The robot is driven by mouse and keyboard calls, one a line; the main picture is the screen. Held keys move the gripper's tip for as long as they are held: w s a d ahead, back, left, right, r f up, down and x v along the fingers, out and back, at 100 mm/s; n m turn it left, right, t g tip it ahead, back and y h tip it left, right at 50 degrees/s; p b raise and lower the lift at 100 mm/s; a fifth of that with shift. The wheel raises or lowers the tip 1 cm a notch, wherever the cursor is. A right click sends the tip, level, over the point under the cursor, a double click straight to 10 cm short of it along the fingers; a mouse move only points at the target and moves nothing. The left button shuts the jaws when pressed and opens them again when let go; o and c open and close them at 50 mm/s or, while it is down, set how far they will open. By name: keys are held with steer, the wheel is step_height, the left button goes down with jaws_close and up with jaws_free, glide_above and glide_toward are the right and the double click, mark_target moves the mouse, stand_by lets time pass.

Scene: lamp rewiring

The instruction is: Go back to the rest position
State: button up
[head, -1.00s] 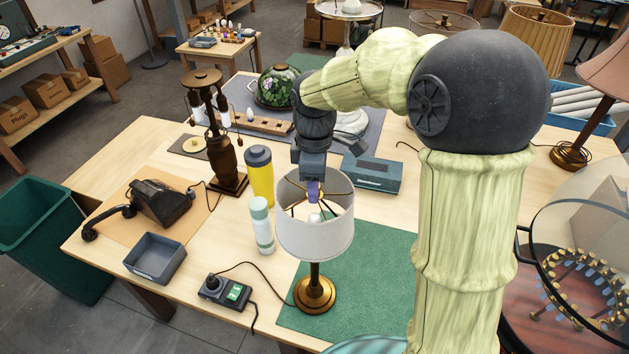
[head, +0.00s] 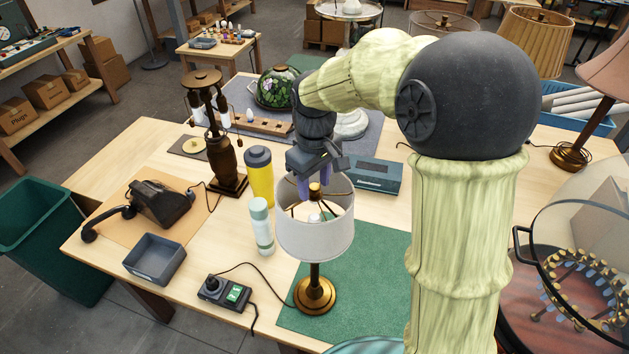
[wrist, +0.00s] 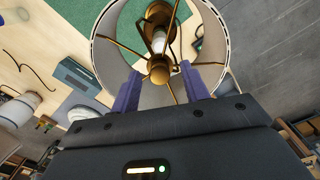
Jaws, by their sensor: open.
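A table lamp with a white drum shade (head: 315,235) and a brass base (head: 315,294) stands upright on the green mat (head: 370,290). My gripper (head: 316,190) is right above the top of the shade, pointing down. In the wrist view its two purple fingers (wrist: 163,92) are spread apart, with the shade's brass spider and finial (wrist: 159,72) between and just beyond them. Nothing is held. A bulb (wrist: 160,40) shows inside the shade. I cannot tell whether a finger touches the spider or the shade rim.
A dark lamp (head: 226,150), a black telephone (head: 160,202), a grey tray (head: 155,259) and a switch box (head: 224,291) are further left. A blue-grey box (head: 374,175) lies behind.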

stand_by(0.3)
steer(key=m, duration=0.3)
steer(key=shift+m, duration=0.4)
steer(key=m, duration=0.4)
steer(key=c, duration=1)
steer(key=n+p, duration=0.1)
steer(key=n, duration=0.4)
steer(key=shift+n, duration=1.4)
